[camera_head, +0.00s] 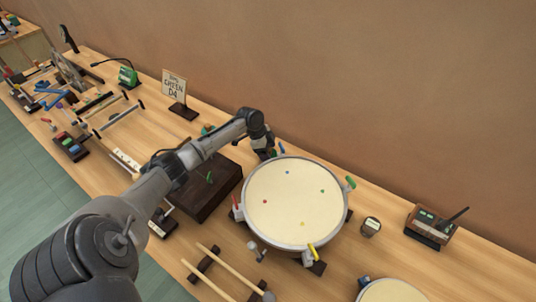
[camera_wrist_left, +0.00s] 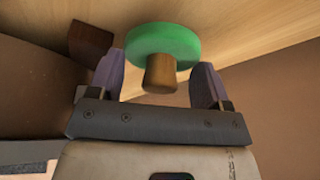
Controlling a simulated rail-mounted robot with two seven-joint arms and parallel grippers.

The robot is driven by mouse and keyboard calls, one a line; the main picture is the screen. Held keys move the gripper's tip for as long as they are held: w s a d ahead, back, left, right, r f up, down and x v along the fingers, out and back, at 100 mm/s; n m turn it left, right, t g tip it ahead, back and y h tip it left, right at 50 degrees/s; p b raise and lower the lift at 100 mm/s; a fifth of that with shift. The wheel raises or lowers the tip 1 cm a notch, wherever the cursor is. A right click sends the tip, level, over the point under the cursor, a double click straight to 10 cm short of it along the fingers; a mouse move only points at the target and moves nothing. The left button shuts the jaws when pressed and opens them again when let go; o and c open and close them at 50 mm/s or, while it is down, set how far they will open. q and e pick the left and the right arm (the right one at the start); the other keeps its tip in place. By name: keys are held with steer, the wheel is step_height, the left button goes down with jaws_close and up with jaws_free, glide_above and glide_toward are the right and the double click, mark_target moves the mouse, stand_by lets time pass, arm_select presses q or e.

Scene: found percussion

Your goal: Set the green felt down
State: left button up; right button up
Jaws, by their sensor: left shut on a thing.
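The green felt (camera_wrist_left: 165,42) is a round disc with a wooden knob (camera_wrist_left: 160,73), seen close up in the left wrist view. My left gripper (camera_wrist_left: 158,78) has one finger on each side of it and is shut on it. In the head view my left gripper (camera_head: 269,153) is just behind the drum (camera_head: 293,205), near the wall. The felt is hard to tell apart there from the small coloured parts at the drum's rim. I cannot tell whether the felt touches the table. My right gripper is not in view.
A dark box (camera_head: 212,188) stands left of the drum, under my arm. A sign reading "GREEN D4" (camera_head: 174,88) stands behind it. A small jar (camera_head: 371,227) and a wooden device (camera_head: 430,226) are to the right. Two sticks (camera_head: 222,283) lie in front.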

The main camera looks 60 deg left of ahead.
arm_select(q)
steer(key=shift+f, duration=0.7)
steer(key=shift+d+f, duration=0.1)
steer(key=shift+f, duration=0.05)
steer(key=o, duration=0.9)
steer(key=shift+f, duration=0.1)
steer(key=shift+o, duration=0.2)
